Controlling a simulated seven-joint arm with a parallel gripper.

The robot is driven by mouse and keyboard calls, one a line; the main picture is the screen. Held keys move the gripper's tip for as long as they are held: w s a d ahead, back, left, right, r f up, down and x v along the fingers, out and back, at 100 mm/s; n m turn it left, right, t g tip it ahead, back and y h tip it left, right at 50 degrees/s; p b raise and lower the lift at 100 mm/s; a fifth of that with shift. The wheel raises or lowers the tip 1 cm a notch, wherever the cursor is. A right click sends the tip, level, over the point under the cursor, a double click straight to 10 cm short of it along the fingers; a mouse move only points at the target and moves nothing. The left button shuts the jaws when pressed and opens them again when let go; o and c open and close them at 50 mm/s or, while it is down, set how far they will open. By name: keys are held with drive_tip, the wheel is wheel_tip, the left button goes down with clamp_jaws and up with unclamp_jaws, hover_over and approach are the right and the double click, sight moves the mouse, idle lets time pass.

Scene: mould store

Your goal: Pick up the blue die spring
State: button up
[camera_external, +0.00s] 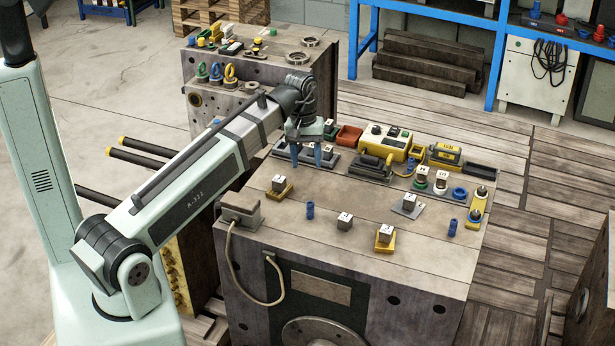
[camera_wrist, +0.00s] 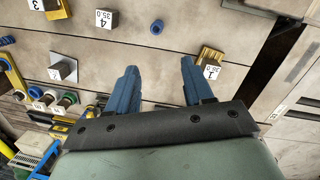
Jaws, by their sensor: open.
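A small blue upright cylinder, which looks like the blue die spring (camera_external: 310,210), stands on the block's top near its front left. It also shows at the top middle of the wrist view (camera_wrist: 157,26). A similar blue piece (camera_external: 453,228) stands at the front right, so I cannot tell for sure which is named. My gripper (camera_external: 306,157) is open and empty, with blue fingers pointing down above the block, behind the left blue piece. In the wrist view the blue piece lies ahead of my fingertips (camera_wrist: 158,68), in line with the gap, apart from both.
Numbered cubes stand nearby: one on a brass-coloured base (camera_external: 279,187), a bare one (camera_external: 344,221), one on a yellow base (camera_external: 384,236) and one on a grey plate (camera_external: 408,205). A yellow control box (camera_external: 388,142) and trays line the back.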

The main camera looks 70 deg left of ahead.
sight(310, 203)
drive_tip(key=shift+s+d+f+n, duration=0.1)
drive_tip(key=shift+d+f+n, duration=0.25)
drive_tip(key=shift+f+n, duration=0.85)
drive_tip(key=shift+w+d+f+n, duration=0.1)
drive_tip(key=shift+d+f+n, duration=0.2)
drive_tip(key=shift+f+n, duration=0.95)
drive_tip(key=shift+s+d+f+n, duration=0.1)
drive_tip(key=shift+d+f+n, duration=0.35)
drive_tip(key=shift+f, duration=1.35)
drive_tip(key=shift+d+f, duration=0.2)
drive_tip(key=shift+f, duration=0.65)
drive_tip(key=shift+d+f, duration=0.15)
drive_tip(key=shift+f, duration=0.65)
drive_tip(key=shift+d+f, duration=0.2)
drive_tip(key=shift+f, duration=0.65)
drive_tip(key=shift+c, duration=0.4)
clamp_jaws()
